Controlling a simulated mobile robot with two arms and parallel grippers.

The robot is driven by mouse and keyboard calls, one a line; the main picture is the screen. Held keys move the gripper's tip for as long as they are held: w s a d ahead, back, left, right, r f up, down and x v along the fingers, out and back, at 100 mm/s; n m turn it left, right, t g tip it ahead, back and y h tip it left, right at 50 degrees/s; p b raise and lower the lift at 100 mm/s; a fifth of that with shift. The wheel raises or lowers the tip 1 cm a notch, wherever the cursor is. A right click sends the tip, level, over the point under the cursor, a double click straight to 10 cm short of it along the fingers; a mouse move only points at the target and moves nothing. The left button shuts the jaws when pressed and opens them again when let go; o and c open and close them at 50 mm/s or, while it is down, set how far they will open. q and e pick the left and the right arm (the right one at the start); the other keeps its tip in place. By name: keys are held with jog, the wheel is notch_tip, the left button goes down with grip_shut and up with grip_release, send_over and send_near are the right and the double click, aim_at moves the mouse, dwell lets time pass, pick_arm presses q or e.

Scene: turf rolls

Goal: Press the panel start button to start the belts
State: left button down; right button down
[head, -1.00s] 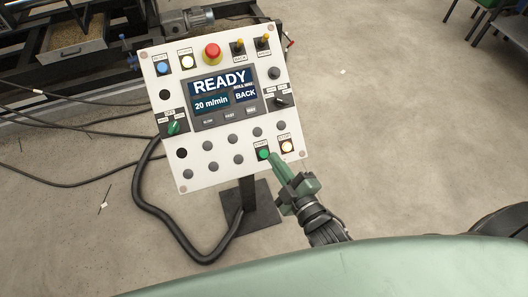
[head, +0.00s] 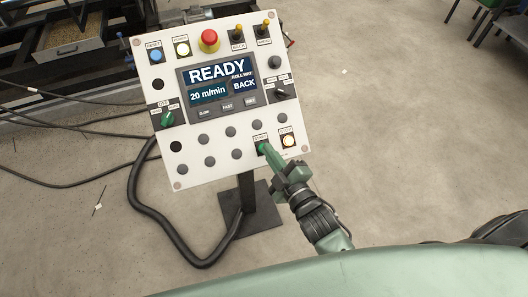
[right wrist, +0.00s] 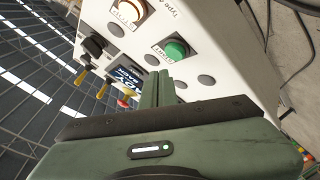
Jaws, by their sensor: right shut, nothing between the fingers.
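The white control panel (head: 215,172) stands on a dark post, tilted, with its screen (head: 216,82) reading "READY", "20 m/min" and "BACK". The green start button sits at its lower right, mostly covered by my gripper in the head view; it shows clearly in the right wrist view (right wrist: 176,49). The lit stop button (head: 288,141) is just right of it. My right gripper (head: 267,151) is shut and empty, its green fingertips at the start button. In the right wrist view the fingertips (right wrist: 159,77) appear close to the button; contact cannot be told. My left gripper is not in view.
A red emergency stop (head: 209,37), a blue reset button (head: 156,56) and a lit button (head: 182,49) are along the panel's top. A thick black cable (head: 148,229) loops down to the floor at left. Open concrete floor lies to the right.

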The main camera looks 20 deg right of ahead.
jog(key=shift+w+f, duration=0.4)
jog(key=shift+f, duration=0.05)
dwell(1.8)
jog(key=shift+w+f, duration=0.25)
jog(key=shift+f, duration=0.05)
jog(key=shift+w+f+b, duration=0.25)
jog(key=shift+f+b, duration=0.1)
jog(key=shift+b, duration=0.1)
dwell(0.8)
jog(key=shift+s+r+p, duration=0.55)
jog(key=shift+r+p, duration=0.1)
jog(key=shift+p, duration=0.2)
